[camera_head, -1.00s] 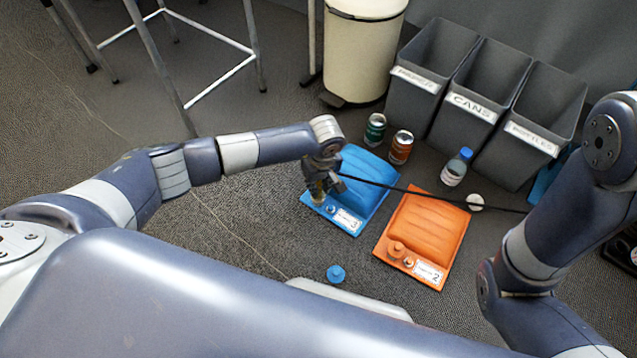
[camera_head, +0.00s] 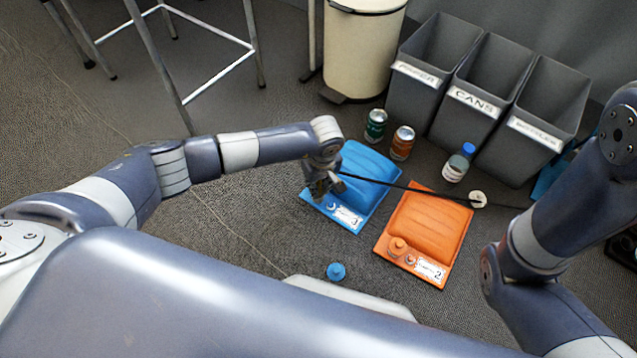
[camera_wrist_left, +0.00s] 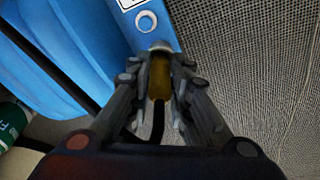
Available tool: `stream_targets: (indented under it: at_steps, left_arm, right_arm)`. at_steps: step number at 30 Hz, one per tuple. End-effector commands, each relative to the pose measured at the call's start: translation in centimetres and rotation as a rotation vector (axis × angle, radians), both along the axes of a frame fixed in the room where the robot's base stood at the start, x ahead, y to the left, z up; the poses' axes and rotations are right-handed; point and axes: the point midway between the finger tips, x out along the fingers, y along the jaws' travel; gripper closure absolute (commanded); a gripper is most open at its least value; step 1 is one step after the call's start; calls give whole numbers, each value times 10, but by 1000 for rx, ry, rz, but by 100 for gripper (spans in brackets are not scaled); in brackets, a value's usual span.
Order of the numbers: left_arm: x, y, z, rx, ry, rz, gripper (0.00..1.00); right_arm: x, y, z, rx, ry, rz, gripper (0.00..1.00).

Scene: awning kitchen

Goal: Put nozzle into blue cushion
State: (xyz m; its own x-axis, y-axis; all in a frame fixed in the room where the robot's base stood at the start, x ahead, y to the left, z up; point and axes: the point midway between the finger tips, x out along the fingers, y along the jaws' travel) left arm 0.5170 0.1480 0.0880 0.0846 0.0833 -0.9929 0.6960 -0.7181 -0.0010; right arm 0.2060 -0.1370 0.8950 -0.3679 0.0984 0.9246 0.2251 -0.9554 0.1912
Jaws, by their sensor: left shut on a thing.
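The blue cushion (camera_head: 362,176) lies flat on the floor, with a label and a small round port near its front edge. My left gripper (camera_head: 322,194) is over its front left corner, shut on the brass-coloured nozzle (camera_wrist_left: 158,78). A black hose (camera_head: 420,190) runs from the gripper to the right. In the left wrist view, a silvery ring (camera_wrist_left: 160,46) is at the nozzle's far end, at the cushion's edge, close to the ringed port (camera_wrist_left: 146,20). I cannot tell whether the nozzle is inside an opening. My right gripper is out of view.
An orange cushion (camera_head: 432,224) lies to the right. A blue cap (camera_head: 336,271) is on the floor in front. A stool (camera_head: 187,60) is at the back left.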

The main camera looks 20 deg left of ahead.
Motion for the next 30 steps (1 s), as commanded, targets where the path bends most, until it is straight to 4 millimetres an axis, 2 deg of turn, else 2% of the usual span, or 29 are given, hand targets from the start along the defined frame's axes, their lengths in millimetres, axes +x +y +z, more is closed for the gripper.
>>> stream_targets:
  at_steps: [19, 20, 22, 30]
  left_arm:
    - [0, 0, -7, 0, 0, 0, 100]
    - [0, 0, -7, 0, 0, 0, 75]
    - [0, 0, -7, 0, 0, 0, 59]
    - [0, 0, -8, 0, 0, 0, 56]
  right_arm:
    - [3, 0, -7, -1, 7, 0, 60]
    - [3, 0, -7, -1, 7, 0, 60]
    - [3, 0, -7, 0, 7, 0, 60]
    - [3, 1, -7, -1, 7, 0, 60]
